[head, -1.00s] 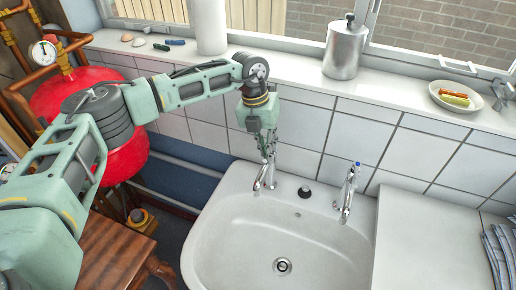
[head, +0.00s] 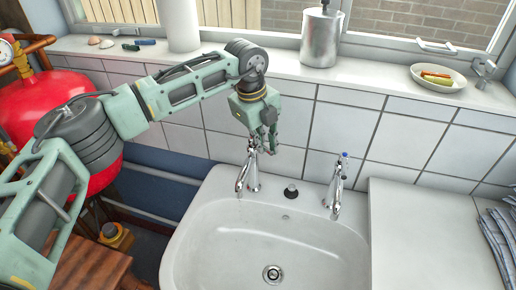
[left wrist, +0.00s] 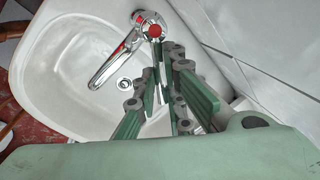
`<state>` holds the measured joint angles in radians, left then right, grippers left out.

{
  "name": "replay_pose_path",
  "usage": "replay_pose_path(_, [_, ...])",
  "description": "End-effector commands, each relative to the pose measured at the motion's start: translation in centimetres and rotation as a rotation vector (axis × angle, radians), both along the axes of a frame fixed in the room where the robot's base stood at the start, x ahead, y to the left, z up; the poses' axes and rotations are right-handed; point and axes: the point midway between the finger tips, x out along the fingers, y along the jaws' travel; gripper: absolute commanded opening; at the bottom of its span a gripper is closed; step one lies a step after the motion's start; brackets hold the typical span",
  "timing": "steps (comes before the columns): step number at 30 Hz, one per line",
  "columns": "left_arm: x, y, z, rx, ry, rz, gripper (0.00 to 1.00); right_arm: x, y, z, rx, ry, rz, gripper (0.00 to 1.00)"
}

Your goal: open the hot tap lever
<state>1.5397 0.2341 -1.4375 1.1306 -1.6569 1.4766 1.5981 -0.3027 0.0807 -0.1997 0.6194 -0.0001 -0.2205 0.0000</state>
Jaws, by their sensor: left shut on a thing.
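The hot tap (head: 246,175) is the chrome tap at the left back of the white basin, with its spout over the bowl. In the left wrist view the hot tap (left wrist: 118,55) shows from above with a red cap (left wrist: 155,30). My left gripper (head: 266,148) points down at the top of the hot tap, on its right side. In the left wrist view its fingers (left wrist: 164,72) are close together just below the red cap, shut on the hot tap lever. My right gripper is in neither view.
A second tap with a blue mark (head: 338,185) stands at the basin's right back. A black plug (head: 291,191) sits between the taps. The tiled wall (head: 335,125) and sill (head: 275,68) are close behind the gripper. A red tank (head: 45,105) stands left.

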Motion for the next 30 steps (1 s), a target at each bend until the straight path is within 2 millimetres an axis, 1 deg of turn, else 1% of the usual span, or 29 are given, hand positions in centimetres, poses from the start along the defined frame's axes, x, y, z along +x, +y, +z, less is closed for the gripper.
replay_pose_path(1, [0.19,-0.08,-0.05,0.001,-0.005,0.023,0.0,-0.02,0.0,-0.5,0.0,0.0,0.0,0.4])
replay_pose_path(9, [0.44,-0.37,0.08,0.002,-0.004,0.11,0.0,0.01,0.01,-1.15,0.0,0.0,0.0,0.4])
replay_pose_path(24, [0.49,-0.43,0.18,0.002,-0.003,0.127,0.0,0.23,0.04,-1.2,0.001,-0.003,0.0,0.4])
replay_pose_path(25, [0.49,-0.43,0.18,0.002,-0.003,0.127,0.1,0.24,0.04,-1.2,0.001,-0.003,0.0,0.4])
replay_pose_path(30, [0.46,-0.44,0.14,0.001,-0.003,0.126,0.25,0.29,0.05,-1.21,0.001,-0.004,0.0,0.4])
